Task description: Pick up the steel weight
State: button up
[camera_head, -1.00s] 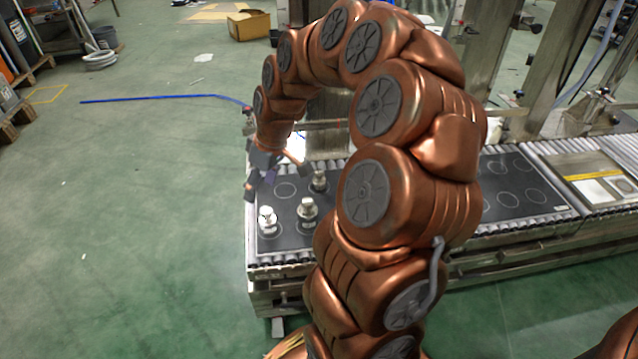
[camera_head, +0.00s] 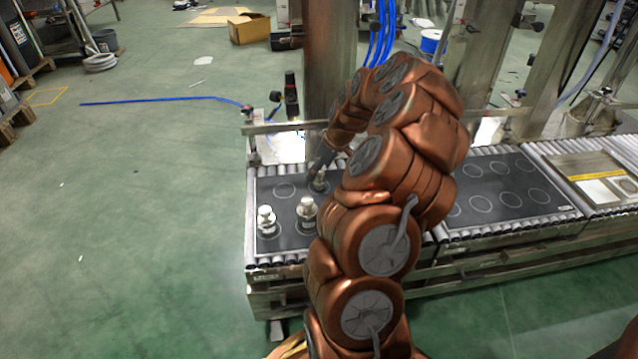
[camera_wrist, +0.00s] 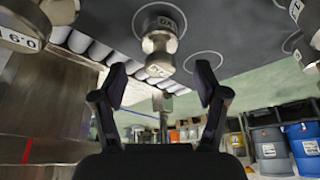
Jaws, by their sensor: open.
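Several silvery steel weights with knobbed tops stand on the dark mat (camera_head: 284,239) in the head view. One is at the front left (camera_head: 266,220), one in the middle (camera_head: 306,212), and one farther back (camera_head: 319,187), partly hidden by my gripper (camera_head: 321,166). Other labelled weights show at the left edge (camera_wrist: 24,25) and right edge (camera_wrist: 308,15).
The mat lies on a roller conveyor (camera_head: 250,205) with a metal frame. A steel post (camera_head: 328,70) rises behind it. Another circle-marked mat (camera_head: 510,190) lies to the right. Blue barrels (camera_wrist: 303,145) show in the wrist view. Green floor is free at the left.

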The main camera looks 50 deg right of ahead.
aim_at(317, 178)
jog(key=x, duration=0.1)
jog(key=b+x, duration=0.1)
jog(key=x, duration=0.1)
jog(key=b+x, duration=0.1)
jog(key=shift+s+f, duration=0.2)
jog(key=shift+f, duration=0.3)
jog(key=shift+r, duration=0.1)
grip_shut()
